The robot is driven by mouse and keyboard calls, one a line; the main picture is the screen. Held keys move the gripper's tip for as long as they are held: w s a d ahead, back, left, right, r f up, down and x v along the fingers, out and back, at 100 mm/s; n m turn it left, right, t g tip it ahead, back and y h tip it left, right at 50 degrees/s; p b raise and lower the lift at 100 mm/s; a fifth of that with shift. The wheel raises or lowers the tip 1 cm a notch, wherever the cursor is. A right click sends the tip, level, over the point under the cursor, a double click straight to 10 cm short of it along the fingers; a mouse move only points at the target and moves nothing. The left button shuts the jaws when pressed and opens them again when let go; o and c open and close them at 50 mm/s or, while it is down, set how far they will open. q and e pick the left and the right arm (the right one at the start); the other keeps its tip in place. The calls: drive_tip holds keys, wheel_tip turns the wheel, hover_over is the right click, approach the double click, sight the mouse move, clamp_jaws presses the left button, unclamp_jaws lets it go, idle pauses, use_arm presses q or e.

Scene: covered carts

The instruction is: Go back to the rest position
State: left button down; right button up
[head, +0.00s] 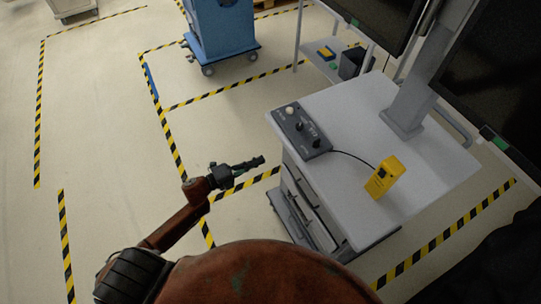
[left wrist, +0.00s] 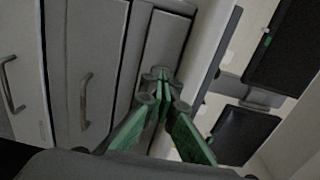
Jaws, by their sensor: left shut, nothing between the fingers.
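My left gripper (head: 248,165) reaches in from the lower left in the head view and points right, toward the near left side of the grey cart. In the left wrist view its green fingers (left wrist: 162,90) are together at the tips, with nothing between them. Cart drawer fronts with handles (left wrist: 84,100) show behind the fingers. I cannot tell the exact gap between the fingers and the cart. My right gripper is not in view.
The grey cart (head: 345,105) carries a black control box (head: 301,131), a yellow device (head: 383,177) and a monitor post. A blue cart (head: 222,28) stands farther back. Yellow-black tape marks the floor. The floor at left is clear.

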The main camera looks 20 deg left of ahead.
use_arm(q)
drive_tip(key=shift+s+a, duration=0.45)
drive_tip(key=shift+s, duration=0.05)
drive_tip(key=s+a+f+n+g+y, duration=0.1)
drive_tip(key=s+a+f+n+y, duration=0.2)
drive_tip(key=f, duration=0.7)
drive_tip(key=s+a+f+n+y, duration=0.1)
drive_tip(key=a+f+n+y, duration=0.2)
drive_tip(key=a+f+n, duration=0.45)
drive_tip(key=s+a+f+n+g+y, duration=0.1)
drive_tip(key=s+a+f+n+y, duration=0.15)
drive_tip(key=f, duration=0.95)
drive_tip(key=s+a+f+n+g+y, duration=0.2)
drive_tip(key=s+f+n+g+y, duration=0.3)
drive_tip(key=s+f, duration=1.2)
drive_tip(key=s+d+f+n+g, duration=0.2)
drive_tip(key=s+f, duration=0.1)
drive_tip(key=s, duration=0.6)
drive_tip(key=s+d+f+n+g+h, duration=0.1)
drive_tip(key=s+d+f+n+g, duration=0.1)
drive_tip(key=s, duration=0.8)
drive_tip(key=s+d+f+n+g, duration=0.2)
drive_tip(key=s+f, duration=0.4)
drive_tip(key=s, duration=0.3)
drive_tip(key=shift+s+d+f+n+h, duration=0.2)
drive_tip(key=shift+d+n+h, duration=0.15)
drive_tip(key=shift+d, duration=0.55)
